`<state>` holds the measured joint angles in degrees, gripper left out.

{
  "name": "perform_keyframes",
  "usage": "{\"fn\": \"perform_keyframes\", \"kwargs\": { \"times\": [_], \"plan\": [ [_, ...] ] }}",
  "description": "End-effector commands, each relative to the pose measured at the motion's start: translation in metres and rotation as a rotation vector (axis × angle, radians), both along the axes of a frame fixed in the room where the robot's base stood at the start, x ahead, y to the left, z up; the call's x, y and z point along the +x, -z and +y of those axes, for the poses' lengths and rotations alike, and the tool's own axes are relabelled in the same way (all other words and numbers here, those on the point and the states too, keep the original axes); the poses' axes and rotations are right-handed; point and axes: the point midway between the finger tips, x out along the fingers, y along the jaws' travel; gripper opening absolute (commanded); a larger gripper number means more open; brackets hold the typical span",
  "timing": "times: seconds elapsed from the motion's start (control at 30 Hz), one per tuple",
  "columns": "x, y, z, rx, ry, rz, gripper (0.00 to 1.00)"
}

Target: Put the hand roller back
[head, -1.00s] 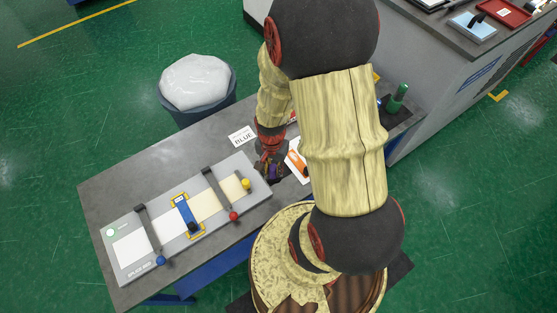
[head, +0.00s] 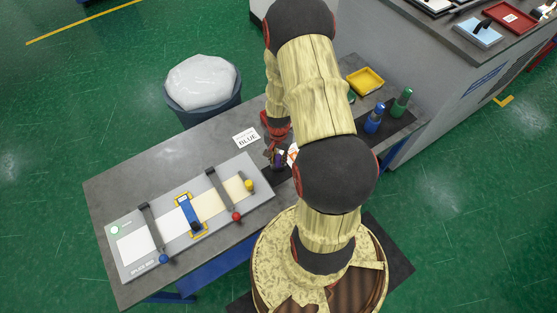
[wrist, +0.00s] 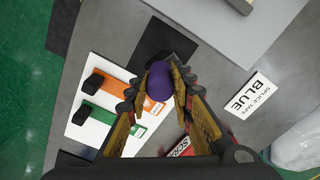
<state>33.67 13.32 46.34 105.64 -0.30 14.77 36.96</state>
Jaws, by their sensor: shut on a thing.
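My gripper (wrist: 160,92) is shut on a purple rounded handle, which looks like the hand roller (wrist: 159,80). In the head view my gripper (head: 277,153) is small and partly hidden, over the bench between the splice bed and the cards. The roller's lower part is hidden under the handle and fingers. A black pad (wrist: 164,42) lies flat on the bench just beyond the fingertips in the wrist view. I cannot tell whether the roller touches the bench or the pad.
The splice bed (head: 128,263) with clamp bars lies left of my gripper. Cards with black grips, one orange (wrist: 116,84) and one green (wrist: 90,118), lie alongside. A BLUE label (head: 246,138) and yellow tray (head: 365,81) are behind. Blue (head: 374,118) and green bottles (head: 401,103) stand right.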

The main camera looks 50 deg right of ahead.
Motion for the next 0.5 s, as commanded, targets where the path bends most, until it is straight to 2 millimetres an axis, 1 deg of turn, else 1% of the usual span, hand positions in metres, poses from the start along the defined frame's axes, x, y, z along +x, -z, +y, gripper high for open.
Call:
{"fn": "perform_keyframes", "kwargs": {
  "times": [0.03,0.13,0.5],
  "plan": [
    [-0.001,0.007,0.001,0.003,0.0,0.004,0.0],
    [0.0,0.016,0.0,0.001,0.0,0.001,0.0],
    [0.0,0.021,0.0,0.0,0.0,0.0,0.0]
  ]
}}
